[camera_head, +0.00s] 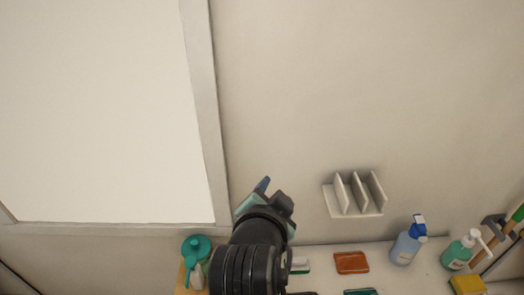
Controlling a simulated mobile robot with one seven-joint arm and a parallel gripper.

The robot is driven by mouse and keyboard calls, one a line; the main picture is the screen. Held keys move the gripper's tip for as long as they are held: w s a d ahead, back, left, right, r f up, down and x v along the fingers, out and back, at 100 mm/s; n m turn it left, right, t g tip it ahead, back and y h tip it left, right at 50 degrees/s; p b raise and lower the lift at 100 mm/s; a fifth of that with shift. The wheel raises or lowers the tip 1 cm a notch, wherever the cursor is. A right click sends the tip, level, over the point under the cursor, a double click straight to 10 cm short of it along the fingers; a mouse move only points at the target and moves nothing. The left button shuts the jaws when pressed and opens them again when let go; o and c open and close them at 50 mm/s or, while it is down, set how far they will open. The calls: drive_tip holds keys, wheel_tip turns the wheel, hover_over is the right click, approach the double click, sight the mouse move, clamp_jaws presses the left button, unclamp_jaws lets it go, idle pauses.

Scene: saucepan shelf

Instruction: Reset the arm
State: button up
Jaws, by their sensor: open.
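My gripper (275,192) is at the lower middle of the head view, at the end of my dark arm, which rises from the bottom edge. Its fingers point up and away, in front of the pale wall. The jaws are open, and nothing shows between them. My arm hides part of the surface below it.
A small white rack (355,198) with upright dividers is to the right. Below stand a blue bottle (405,247), a green pump bottle (460,250), an orange-brown flat item (351,262), a yellow sponge (468,284) and a teal item (196,247). A framed white panel (95,110) fills the upper left.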

wheel_tip(320, 180, up, 14)
drive_tip(key=n+t, duration=0.3)
drive_tip(key=t, duration=0.2)
drive_tip(key=s+a+r+n+t+y+b, duration=0.1)
drive_tip(key=s+r+n+t, duration=0.2)
drive_tip(key=r, duration=0.8)
drive_tip(key=s+a+r+n+t+y+b, duration=0.1)
drive_tip(key=s+r+n+t, duration=0.2)
drive_tip(key=s+r+t, duration=0.4)
wheel_tip(320, 180, up, 5)
drive_tip(key=s, duration=0.3)
drive_tip(key=shift+n, duration=0.4)
drive_tip(key=shift+a+r, duration=0.1)
